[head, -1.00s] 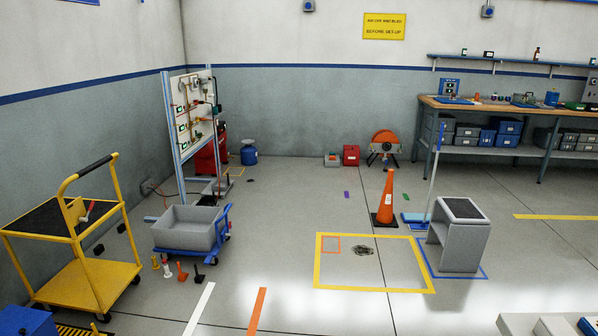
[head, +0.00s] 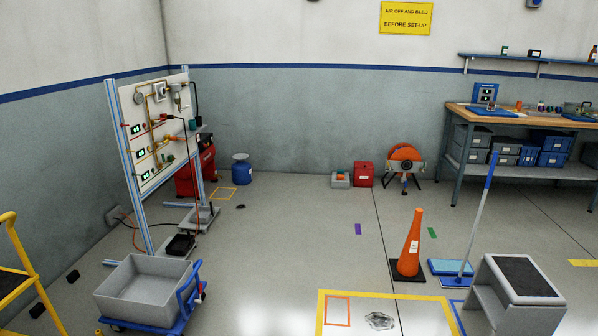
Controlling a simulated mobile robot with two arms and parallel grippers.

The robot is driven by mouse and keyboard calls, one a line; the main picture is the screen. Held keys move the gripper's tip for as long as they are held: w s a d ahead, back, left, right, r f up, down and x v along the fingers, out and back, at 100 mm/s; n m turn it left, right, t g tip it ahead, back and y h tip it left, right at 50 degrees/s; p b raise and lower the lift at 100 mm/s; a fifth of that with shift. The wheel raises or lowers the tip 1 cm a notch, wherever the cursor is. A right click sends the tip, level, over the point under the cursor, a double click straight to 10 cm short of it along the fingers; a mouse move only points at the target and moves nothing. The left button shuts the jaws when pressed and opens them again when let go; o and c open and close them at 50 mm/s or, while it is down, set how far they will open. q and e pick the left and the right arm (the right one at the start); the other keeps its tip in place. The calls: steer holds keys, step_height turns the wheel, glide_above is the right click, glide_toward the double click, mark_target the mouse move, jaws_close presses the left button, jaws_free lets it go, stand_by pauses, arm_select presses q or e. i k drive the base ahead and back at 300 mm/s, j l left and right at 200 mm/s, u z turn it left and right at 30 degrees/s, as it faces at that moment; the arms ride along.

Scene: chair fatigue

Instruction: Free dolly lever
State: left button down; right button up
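A blue dolly (head: 160,329) stands at the lower left of the head view, its lower part cut off by the bottom edge. A grey open bin (head: 140,299) sits on it and looks empty. The dolly has a blue upright handle (head: 186,281) at its right end. A small dark red part (head: 201,291) shows beside the handle; I cannot tell whether it is the lever. Neither of my grippers is in view.
An orange cone (head: 411,245) and grey step stool (head: 510,295) stand right.

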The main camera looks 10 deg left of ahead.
mark_target(200, 292)
steer(key=i+u, duration=0.2)
steer(key=i, duration=0.35)
steer(key=i+u, duration=0.15)
steer(key=i, duration=0.45)
steer(key=i+l+u, duration=0.2)
steer(key=i, duration=0.35)
steer(key=i+l+u, duration=0.15)
steer(key=i, duration=0.4)
steer(key=i+u, duration=0.3)
steer(key=i+l+u, duration=0.25)
steer(key=i, duration=0.2)
